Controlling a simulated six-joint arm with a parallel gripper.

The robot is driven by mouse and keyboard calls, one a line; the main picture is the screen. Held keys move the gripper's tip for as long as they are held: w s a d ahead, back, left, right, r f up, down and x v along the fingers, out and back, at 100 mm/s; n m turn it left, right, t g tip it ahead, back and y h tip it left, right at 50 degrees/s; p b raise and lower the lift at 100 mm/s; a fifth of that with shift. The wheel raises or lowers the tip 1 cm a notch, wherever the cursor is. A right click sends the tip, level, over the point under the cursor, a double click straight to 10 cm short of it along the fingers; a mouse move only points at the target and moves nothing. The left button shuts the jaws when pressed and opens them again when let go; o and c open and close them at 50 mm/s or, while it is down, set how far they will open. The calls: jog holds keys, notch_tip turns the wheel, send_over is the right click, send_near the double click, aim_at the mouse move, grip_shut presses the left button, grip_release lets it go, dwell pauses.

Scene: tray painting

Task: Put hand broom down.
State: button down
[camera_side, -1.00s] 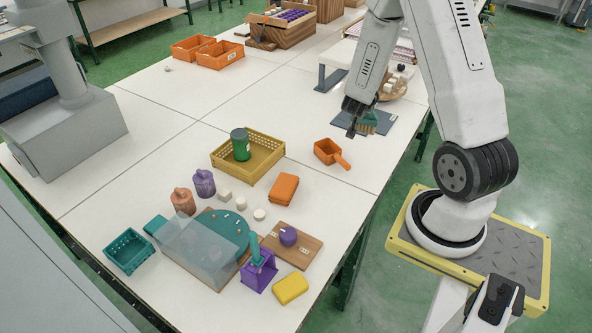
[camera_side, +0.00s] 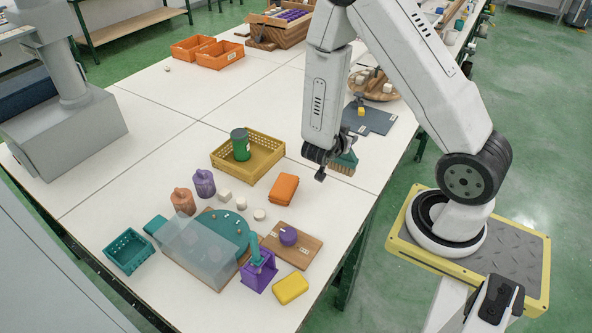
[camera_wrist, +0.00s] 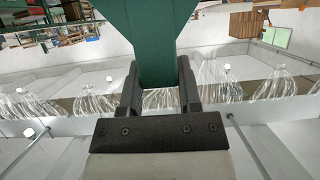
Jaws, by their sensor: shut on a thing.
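The hand broom (camera_side: 344,162) has a green body and tan bristles. It is held in my gripper (camera_side: 322,172), off to the right of the fingers, bristles downward. In the wrist view the broom's green handle (camera_wrist: 152,40) is clamped between both dark fingers of my gripper (camera_wrist: 158,85). The broom appears to hang above the white table (camera_side: 250,100), right of the yellow basket; I cannot tell its exact height. The bristles are hidden in the wrist view.
An orange block (camera_side: 284,188) lies just below left of my gripper. The yellow basket (camera_side: 270,158) holds a green can (camera_side: 240,144). A dark grey mat (camera_side: 378,122) lies behind right. Bare table shows right of the orange block.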

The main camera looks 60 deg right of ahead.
aim_at(343, 166)
jog(key=shift+s+a+f, duration=0.1)
jog(key=shift+s+a, duration=0.1)
jog(key=shift+a, duration=0.3)
jog(key=shift+s+a, duration=0.2)
jog(key=shift+a, duration=0.3)
jog(key=shift+f, duration=0.1)
jog(key=shift+f, duration=2.15)
jog(key=shift+f, duration=1.75)
jog(key=shift+f, duration=0.2)
jog(key=shift+c, duration=1.4)
grip_release()
jog(key=shift+r, duration=0.2)
